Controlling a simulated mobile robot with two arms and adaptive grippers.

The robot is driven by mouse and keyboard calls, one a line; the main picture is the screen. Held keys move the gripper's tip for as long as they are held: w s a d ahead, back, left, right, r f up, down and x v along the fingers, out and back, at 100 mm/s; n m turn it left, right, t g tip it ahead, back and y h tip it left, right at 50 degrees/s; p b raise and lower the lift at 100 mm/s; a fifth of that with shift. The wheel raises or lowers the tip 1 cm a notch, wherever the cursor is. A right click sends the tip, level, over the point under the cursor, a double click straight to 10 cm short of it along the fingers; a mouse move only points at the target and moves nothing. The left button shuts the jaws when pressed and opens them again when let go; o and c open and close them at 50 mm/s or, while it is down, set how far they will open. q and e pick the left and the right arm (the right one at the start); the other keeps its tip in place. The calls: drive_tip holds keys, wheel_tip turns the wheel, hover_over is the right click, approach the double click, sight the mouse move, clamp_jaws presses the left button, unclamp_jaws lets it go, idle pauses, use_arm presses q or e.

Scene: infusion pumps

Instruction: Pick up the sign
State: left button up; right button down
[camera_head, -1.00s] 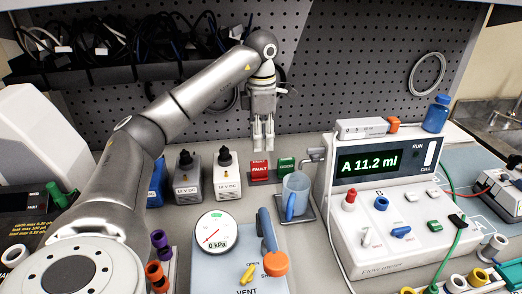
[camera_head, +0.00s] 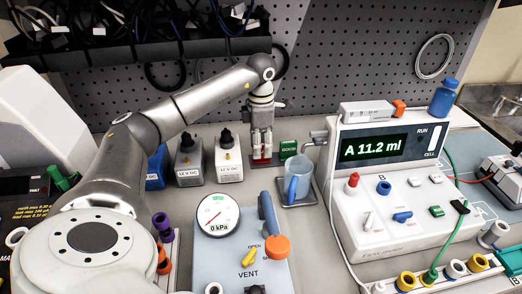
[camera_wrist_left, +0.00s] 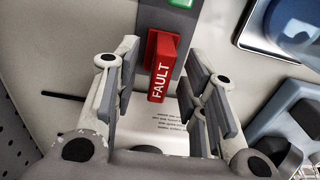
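The red FAULT sign (camera_wrist_left: 162,65) stands between the two spread fingers of my left gripper (camera_wrist_left: 160,72) in the left wrist view, with a gap on either side. In the head view my left gripper (camera_head: 262,150) points down over the sign, and its fingers hide most of the red face (camera_head: 262,160). The gripper is open and holds nothing. A green sign (camera_head: 288,149) stands just to the right of the red one; a bit of it shows at the top of the left wrist view (camera_wrist_left: 182,3). My right gripper is not in view.
A blue-handled clear jug (camera_head: 298,178) stands on a small plate right of the signs. Two power units (camera_head: 189,168) (camera_head: 229,165) are close on the left. The pump with its display (camera_head: 375,147) is at the right. The pegboard (camera_head: 340,70) rises behind.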

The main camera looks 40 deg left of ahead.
use_arm(q)
drive_tip(key=shift+f, duration=0.25)
clamp_jaws()
